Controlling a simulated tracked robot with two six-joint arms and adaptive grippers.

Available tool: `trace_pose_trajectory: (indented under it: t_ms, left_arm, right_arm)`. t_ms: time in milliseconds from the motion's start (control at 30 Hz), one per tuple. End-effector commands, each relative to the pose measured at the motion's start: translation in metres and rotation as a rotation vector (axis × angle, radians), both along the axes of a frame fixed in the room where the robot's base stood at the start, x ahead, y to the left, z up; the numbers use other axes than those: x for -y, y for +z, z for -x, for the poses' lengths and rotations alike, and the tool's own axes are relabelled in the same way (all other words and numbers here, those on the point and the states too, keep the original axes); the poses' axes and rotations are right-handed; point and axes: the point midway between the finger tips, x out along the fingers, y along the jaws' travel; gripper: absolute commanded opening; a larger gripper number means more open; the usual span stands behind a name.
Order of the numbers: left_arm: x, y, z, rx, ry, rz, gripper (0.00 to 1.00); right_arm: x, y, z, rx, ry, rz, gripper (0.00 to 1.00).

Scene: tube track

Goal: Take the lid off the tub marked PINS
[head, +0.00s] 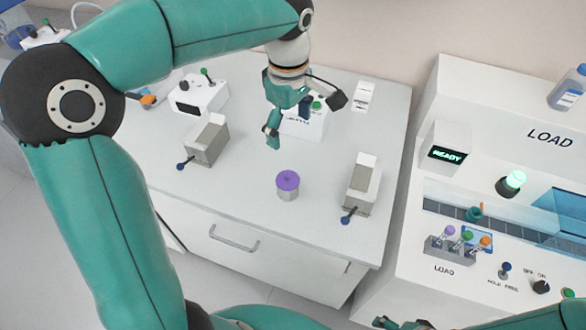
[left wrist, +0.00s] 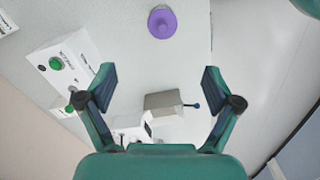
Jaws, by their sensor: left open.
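The lid sits on the tub, and no PINS marking is readable. In the left wrist view the purple lid (left wrist: 162,22) shows at the top. My left gripper (head: 305,121) is open and empty, behind the tub and above the bench, apart from the lid. Its two spread fingers also show in the left wrist view (left wrist: 158,78). A part of my right gripper (head: 402,323) shows at the bottom edge, cut off.
Grey blocks with blue-knobbed levers stand left (head: 206,140) and right (head: 361,185) of the tub. White boxes stand behind, one (head: 198,93) with a green-topped lever. A LOAD machine (head: 470,170) with a tube rack (head: 440,247) stands to the right. The bench around the tub is clear.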

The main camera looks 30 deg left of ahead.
Motion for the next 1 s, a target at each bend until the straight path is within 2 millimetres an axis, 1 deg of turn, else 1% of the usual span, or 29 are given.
trace_pose_trajectory:
  t_ms: [167, 400, 500, 600, 833, 1000]
  left_arm:
    - [-0.006, -0.026, 0.006, -0.006, 0.014, -0.001, 0.91]
    - [-0.009, -0.078, 0.007, -0.007, 0.023, -0.001, 0.91]
    - [-0.009, -0.095, 0.008, -0.005, 0.023, -0.001, 0.91]
    - [-0.009, -0.107, 0.007, -0.004, 0.024, 0.000, 0.91]
    - [-0.010, -0.119, 0.008, -0.003, 0.025, 0.000, 0.91]
    - [-0.009, -0.143, 0.009, -0.007, 0.024, 0.000, 0.91]
  right_arm:
    - [0.000, -0.002, 0.001, -0.002, 0.001, 0.000, 0.81]
    - [0.000, -0.002, 0.001, -0.002, 0.001, 0.000, 0.81]
    - [0.000, -0.002, 0.001, -0.001, 0.000, 0.000, 0.81]
    - [0.000, -0.002, 0.001, -0.001, 0.000, 0.000, 0.81]
    - [0.000, 0.001, 0.000, -0.001, 0.000, 0.000, 0.81]
    - [0.000, 0.008, 0.001, -0.001, 0.000, 0.000, 0.81]
